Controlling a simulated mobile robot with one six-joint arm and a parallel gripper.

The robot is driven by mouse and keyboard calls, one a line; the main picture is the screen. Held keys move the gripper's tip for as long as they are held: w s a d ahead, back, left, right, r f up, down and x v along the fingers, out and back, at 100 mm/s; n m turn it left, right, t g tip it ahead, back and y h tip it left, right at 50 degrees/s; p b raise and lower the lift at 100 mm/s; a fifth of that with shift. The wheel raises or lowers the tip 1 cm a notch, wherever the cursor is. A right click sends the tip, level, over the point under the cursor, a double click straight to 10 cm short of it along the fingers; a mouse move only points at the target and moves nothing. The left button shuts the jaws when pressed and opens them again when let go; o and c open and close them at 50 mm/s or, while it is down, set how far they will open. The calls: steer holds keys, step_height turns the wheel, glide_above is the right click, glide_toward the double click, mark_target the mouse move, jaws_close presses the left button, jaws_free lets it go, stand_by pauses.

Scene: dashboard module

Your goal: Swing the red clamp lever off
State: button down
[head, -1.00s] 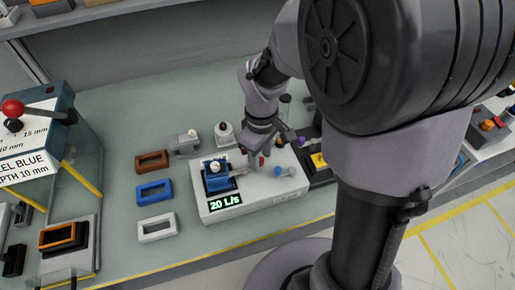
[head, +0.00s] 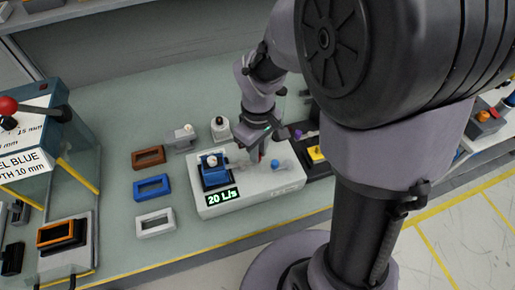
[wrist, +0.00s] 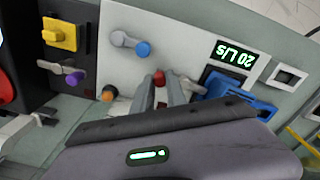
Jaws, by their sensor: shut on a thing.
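The red clamp lever shows as a red knob (wrist: 159,77) between my fingertips in the wrist view. A bit of red also shows under my gripper in the head view (head: 261,156). My gripper (wrist: 161,94) is shut on the lever at the white test box (head: 280,184). The lever's arm is mostly hidden by my fingers, so I cannot tell its angle. A blue part (head: 215,176) sits in the dark nest on the left of the box, and shows beside my fingers in the wrist view (wrist: 238,92).
A blue-knobbed lever (wrist: 141,48) stands on the same box, apart from my fingers. The box's display (head: 222,196) reads 20 L/s. A dark station with a yellow block (wrist: 64,35) and purple knob (wrist: 74,78) is alongside. Brown, blue and white frames (head: 155,223) lie left of the box.

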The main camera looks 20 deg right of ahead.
mark_target(247, 181)
steer(key=m, duration=0.1)
steer(key=s+m, duration=0.1)
steer(key=m, duration=0.2)
steer(key=shift+s+a, duration=0.25)
steer(key=shift+s, duration=0.1)
steer(key=m, duration=0.2)
steer(key=s+a+m+b, duration=0.1)
steer(key=m, duration=0.2)
steer(key=shift+s+a, duration=0.1)
steer(key=shift+s, duration=0.1)
steer(key=m, duration=0.1)
steer(key=a+m+b, duration=0.1)
steer(key=m, duration=0.1)
steer(key=shift+s+a+f, duration=0.1)
steer(key=shift+s+a, duration=0.05)
steer(key=shift+s, duration=0.2)
steer(key=shift+s+a+m+b, duration=0.1)
steer(key=shift+a+m+b, duration=0.3)
steer(key=shift+m, duration=0.75)
steer(key=shift+s+a+m+b, duration=0.1)
steer(key=shift+a+m+b, duration=0.25)
steer(key=shift+m, duration=0.8)
steer(key=c, duration=1.3)
jaws_free()
steer(key=shift+a, duration=0.1)
steer(key=shift+c, duration=0.2)
